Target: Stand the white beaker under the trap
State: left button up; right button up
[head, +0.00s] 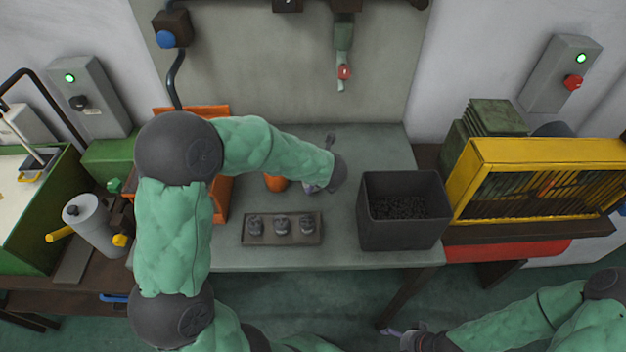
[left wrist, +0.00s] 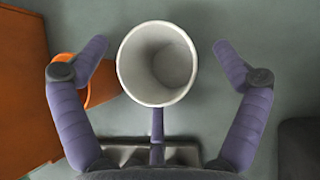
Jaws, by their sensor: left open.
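The white beaker (left wrist: 157,63) shows in the left wrist view, seen from above with its mouth open and its inside empty. My left gripper (left wrist: 160,50) is open around it, with a finger apart from it on either side and another finger below it in the picture. In the head view my left arm's end (head: 338,172) is over the bench, and the beaker is hidden behind it.
A tray (head: 247,241) with dark parts lies in front. A dark bin (head: 400,234) stands right. The bench (head: 375,150) below the pipe is clear.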

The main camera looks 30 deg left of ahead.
pick_arm(q)
jog(key=shift+w+a+f, duration=0.2)
jog(key=shift+w+f, duration=0.1)
jog(key=shift+f, duration=0.15)
jog(key=shift+s, duration=0.1)
jog(key=c, duration=1.1)
jog(key=shift+o, duration=0.2)
